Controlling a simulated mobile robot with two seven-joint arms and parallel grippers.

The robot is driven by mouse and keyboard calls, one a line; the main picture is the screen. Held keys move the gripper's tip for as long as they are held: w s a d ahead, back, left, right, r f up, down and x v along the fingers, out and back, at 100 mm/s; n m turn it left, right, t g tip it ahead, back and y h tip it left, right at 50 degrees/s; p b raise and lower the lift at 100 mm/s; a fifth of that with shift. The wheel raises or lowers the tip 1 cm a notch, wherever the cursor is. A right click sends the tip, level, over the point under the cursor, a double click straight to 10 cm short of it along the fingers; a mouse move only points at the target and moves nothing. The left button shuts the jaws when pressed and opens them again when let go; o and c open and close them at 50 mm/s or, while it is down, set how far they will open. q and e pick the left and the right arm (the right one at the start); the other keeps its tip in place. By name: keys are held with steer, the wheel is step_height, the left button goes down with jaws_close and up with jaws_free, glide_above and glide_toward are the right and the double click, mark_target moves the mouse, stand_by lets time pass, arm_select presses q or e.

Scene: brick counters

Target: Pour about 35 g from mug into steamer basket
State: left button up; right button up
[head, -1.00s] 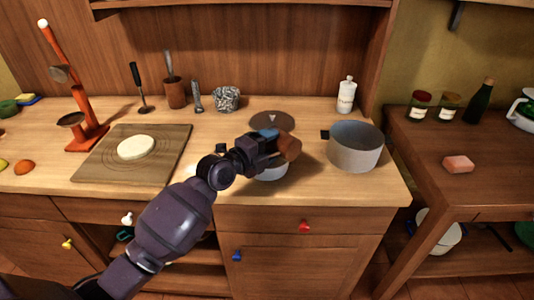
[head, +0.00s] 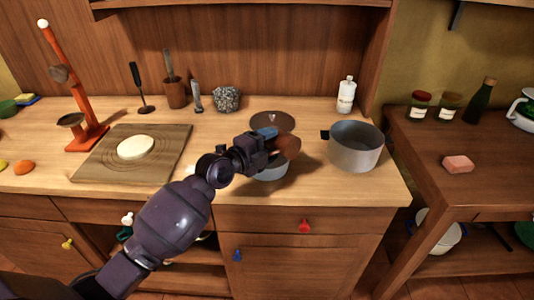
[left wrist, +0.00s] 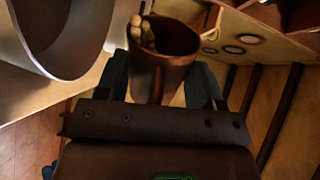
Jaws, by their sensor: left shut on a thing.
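The brown mug (head: 289,146) is held tilted at the end of my left arm, above the counter. My left gripper (head: 270,146) is shut on it. In the left wrist view the mug (left wrist: 168,42) sits between the fingers, with pale lumps (left wrist: 141,32) gathered at one side inside. A grey-white round vessel (head: 271,174) stands below the gripper, mostly hidden by it. A larger grey pot (head: 352,154) stands open to the right. I cannot tell for certain which is the steamer basket. A pale vessel (left wrist: 62,45) fills the left wrist view's upper left.
A dark round lid (head: 272,119) lies behind the gripper. A wooden board (head: 97,168) with a pale disc is at the left, near an orange stand (head: 84,137). A white bottle (head: 346,97) stands at the back right. The front right counter is clear.

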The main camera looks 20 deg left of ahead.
arm_select(q)
steer(key=shift+w+a+r+n, duration=0.15)
steer(key=shift+a+r+n, duration=0.1)
steer(key=shift+n, duration=0.55)
stand_by(1.9)
steer(key=m, duration=0.3)
steer(key=d+f+m, duration=0.1)
steer(key=shift+s+d+m, duration=0.1)
steer(key=shift+s+m, duration=0.2)
steer(key=shift+s, duration=0.1)
steer(key=shift+f+b, duration=0.1)
steer(key=shift+b, duration=0.2)
